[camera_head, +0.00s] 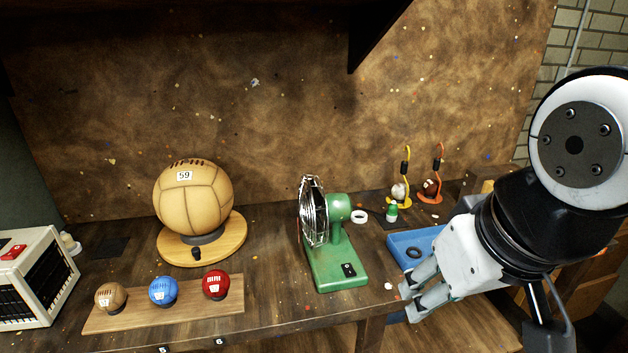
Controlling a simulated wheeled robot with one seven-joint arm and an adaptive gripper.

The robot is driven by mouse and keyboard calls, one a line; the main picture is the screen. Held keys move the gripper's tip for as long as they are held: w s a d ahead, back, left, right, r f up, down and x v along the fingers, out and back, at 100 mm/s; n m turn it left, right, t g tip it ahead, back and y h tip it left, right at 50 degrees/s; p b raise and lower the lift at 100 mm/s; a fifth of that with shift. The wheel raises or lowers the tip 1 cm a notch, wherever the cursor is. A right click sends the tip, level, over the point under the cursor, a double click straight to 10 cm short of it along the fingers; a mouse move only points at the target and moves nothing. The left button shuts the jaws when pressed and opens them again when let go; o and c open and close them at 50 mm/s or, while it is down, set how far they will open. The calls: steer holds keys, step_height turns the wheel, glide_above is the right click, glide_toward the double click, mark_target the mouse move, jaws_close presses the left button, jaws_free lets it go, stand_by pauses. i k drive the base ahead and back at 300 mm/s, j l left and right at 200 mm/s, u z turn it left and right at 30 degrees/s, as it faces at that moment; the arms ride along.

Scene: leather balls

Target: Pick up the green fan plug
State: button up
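A green desk fan (338,245) with a round metal cage stands on a green base with a black switch, at the middle of the bench. A small green piece with a white part (392,211) stands on a dark patch behind and right of the fan; it may be the fan plug, but it is too small to tell for sure. My gripper (408,301) is at the bench's front edge, right of the fan base and nearer than the small green piece. Its two fingers point left and are apart, with nothing visible between them.
A blue tray (402,239) with a dark ring lies between my gripper and the green piece. A white ring (359,216) lies beside the fan. Yellow (406,165) and orange (438,165) corded items stand behind. A large leather ball (193,198) and small balls are left.

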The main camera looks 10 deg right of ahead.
mark_target(391, 213)
steer(key=i+l, duration=0.25)
steer(key=i, duration=0.2)
steer(key=i+l+u, duration=0.1)
steer(key=i+l, duration=0.2)
steer(key=i, duration=0.2)
